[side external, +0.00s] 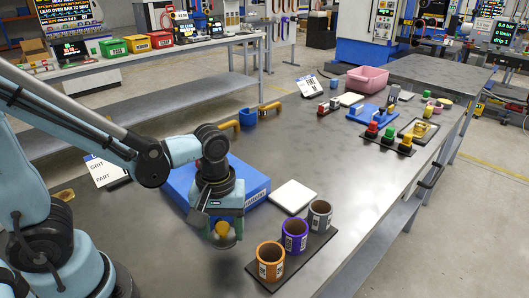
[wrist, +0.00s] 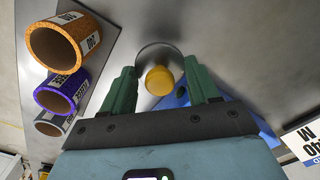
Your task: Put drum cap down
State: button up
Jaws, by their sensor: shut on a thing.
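The drum cap shows in the wrist view as a grey disc (wrist: 158,52) with a yellow knob (wrist: 159,80). My gripper (wrist: 160,68) has its two green fingers on either side of the cap and is shut on it. In the side view my gripper (side external: 222,232) points down in front of the blue case, with the yellow knob between its fingers. I cannot tell whether the cap touches the table. Three open cylinders, orange (side external: 270,262), purple (side external: 295,236) and grey (side external: 319,215), stand upright on a dark tray (side external: 308,252) to the right of my gripper.
A blue case (side external: 250,180) lies just behind my gripper. A white square pad (side external: 293,197) lies beyond the cylinders. A label card (side external: 104,171) stands at the left. A pink bin (side external: 367,79) and coloured buttons (side external: 388,136) are farther back. The middle right tabletop is clear.

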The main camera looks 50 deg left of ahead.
aim_at(224, 237)
jog(key=shift+f, duration=2.05)
jog(key=o, duration=1)
jog(key=shift+f, duration=0.1)
jog(key=shift+o, duration=0.2)
